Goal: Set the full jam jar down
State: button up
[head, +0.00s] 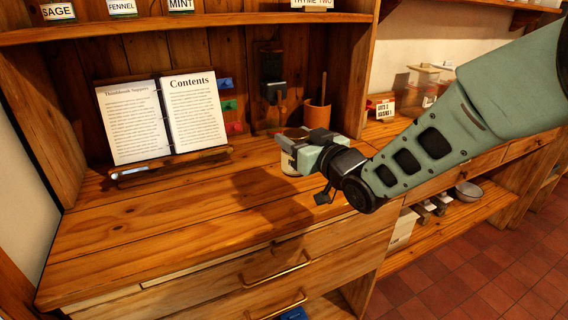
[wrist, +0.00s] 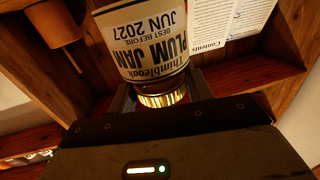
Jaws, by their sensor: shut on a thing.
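The jam jar (head: 288,162) has a pale label and a gold lid, and shows in the head view over the right part of the wooden counter (head: 150,220). In the wrist view the jar (wrist: 150,50) appears upside down, its label reading "Thimbleoak Plum Jam, best before Jun 2027". My gripper (head: 304,152) is shut on the jar, with the gold lid between the fingers in the wrist view. The fingers and wrist hide part of the jar in the head view. I cannot tell whether its base touches the counter.
An open recipe binder (head: 165,118) stands on a wooden stand at the back left. A brown pot (head: 317,114) with a stick stands behind the jar. Labelled containers line the shelf above (head: 200,24). The front and left of the counter are clear.

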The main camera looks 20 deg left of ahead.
jog(key=shift+f, duration=2.55)
jog(key=o, duration=1.2)
jog(key=shift+d, duration=0.1)
jog(key=b+v, duration=0.1)
jog(key=v, duration=1.1)
jog(key=shift+b, duration=0.3)
